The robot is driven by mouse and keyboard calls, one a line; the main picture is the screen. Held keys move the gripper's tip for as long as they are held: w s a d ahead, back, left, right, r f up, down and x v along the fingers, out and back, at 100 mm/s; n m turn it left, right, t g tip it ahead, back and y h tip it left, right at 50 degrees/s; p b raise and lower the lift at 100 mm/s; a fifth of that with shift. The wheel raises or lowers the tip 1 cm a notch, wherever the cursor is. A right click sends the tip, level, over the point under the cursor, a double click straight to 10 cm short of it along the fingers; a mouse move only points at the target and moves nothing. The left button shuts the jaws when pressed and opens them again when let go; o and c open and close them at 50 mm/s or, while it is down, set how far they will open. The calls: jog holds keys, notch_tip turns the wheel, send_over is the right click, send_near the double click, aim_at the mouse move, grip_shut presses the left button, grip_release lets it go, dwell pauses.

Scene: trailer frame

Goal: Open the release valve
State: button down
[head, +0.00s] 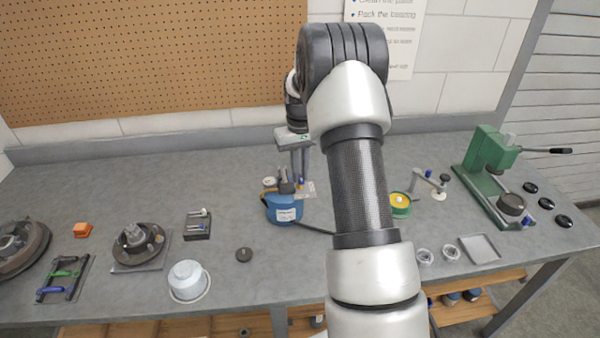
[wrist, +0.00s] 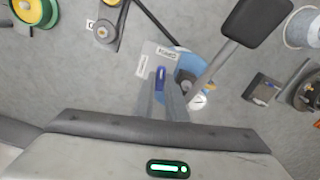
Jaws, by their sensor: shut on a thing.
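A blue pump-like unit (head: 284,208) with a white label stands on the bench in the middle of the head view. It also shows in the wrist view (wrist: 190,62), with a dial and a long bar with a dark grip (wrist: 256,20) rising from it. A small blue valve lever (wrist: 160,76) sits by a pale plate (wrist: 150,58) with printed labels too small to read surely. My gripper (head: 302,181) points down at the unit. Its fingers (wrist: 164,90) are closed around the blue lever, and they hide part of it.
A green-yellow reel (head: 400,206) and a small stand (head: 432,184) are to the right, with a green press (head: 494,170) beyond. A white pot (head: 188,281), a hub (head: 138,244) and a small rack (head: 197,224) are to the left. The bench behind the unit is clear.

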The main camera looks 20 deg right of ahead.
aim_at(300, 177)
jog(key=shift+m, duration=1.1)
jog(key=c, duration=1.8)
grip_release()
jog(key=shift+r, duration=0.15)
notch_tip(300, 177, up, 17)
jog(key=shift+r, duration=0.15)
